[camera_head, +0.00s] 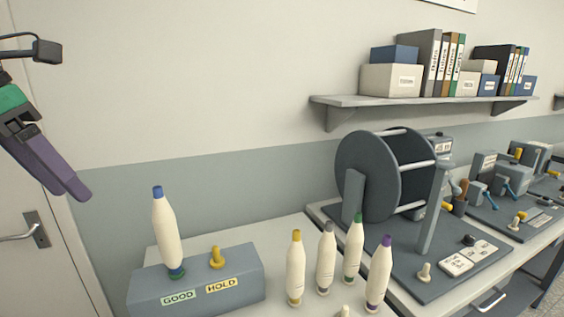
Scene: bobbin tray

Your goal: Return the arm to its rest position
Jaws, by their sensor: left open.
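My left arm comes in at the upper left edge, and its gripper (76,187) hangs in the air in front of the wall and door. Its purple fingers point down and to the right, open and with nothing visible between them. It is above and left of the grey-blue block (195,287) labelled GOOD and HOLD. A white bobbin with a blue tip (167,232) stands on the GOOD side, leaning slightly and apart from the gripper. A yellow peg (216,257) on the HOLD side carries no bobbin. My right gripper is out of view.
Several white bobbins with coloured tips (296,268) stand on the table right of the block. A large grey reel machine (368,178) stands behind them. A shelf (420,101) with boxes and binders hangs above. A door handle (36,232) is below the gripper.

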